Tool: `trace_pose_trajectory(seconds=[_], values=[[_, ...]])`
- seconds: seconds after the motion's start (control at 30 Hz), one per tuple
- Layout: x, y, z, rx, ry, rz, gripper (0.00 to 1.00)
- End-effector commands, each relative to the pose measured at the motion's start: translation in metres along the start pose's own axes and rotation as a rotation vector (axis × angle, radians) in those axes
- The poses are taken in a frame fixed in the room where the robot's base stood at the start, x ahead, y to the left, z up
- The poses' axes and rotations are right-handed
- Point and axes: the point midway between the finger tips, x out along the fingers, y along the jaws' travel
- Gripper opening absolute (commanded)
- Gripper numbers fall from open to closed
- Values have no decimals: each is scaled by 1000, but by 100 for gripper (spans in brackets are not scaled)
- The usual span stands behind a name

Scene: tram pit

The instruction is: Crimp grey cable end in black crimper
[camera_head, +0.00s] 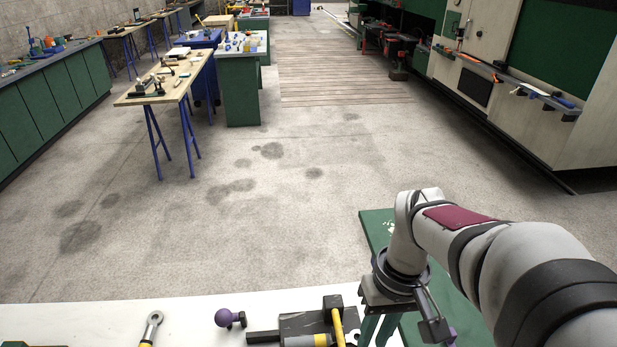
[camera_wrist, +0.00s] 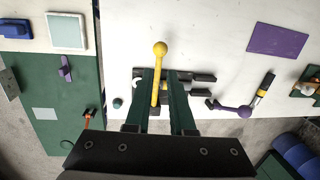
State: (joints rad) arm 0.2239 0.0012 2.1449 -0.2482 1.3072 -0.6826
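A black device with a yellow lever, likely the black crimper (camera_head: 305,323), sits on the white tabletop near the front edge of the head view. In the wrist view its yellow ball-tipped lever (camera_wrist: 160,50) stands up between or just in front of my fingers, and contact cannot be told. My gripper (camera_wrist: 164,72) has two dark green fingers with a gap between them. In the head view my gripper (camera_head: 378,328) is just right of the device.
A purple-knobbed tool (camera_head: 229,317) and a ring-ended tool with a yellow handle (camera_head: 152,328) lie to the left. A purple plate (camera_wrist: 277,39) lies on the white tabletop (camera_wrist: 215,35). A green board (camera_wrist: 42,85) holds a purple handle (camera_wrist: 66,68). White surface left of the device is partly clear.

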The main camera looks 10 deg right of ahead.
Motion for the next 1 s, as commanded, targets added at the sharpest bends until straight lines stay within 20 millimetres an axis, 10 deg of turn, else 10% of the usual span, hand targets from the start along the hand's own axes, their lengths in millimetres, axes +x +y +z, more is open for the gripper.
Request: trace_pose_trajectory(seconds=[0.27, 0.7, 1.0], values=[[23, 8, 3, -172, 49, -59, 73], [140, 1, -2, -168, 48, -59, 73], [159, 0, -4, -168, 53, -56, 73]])
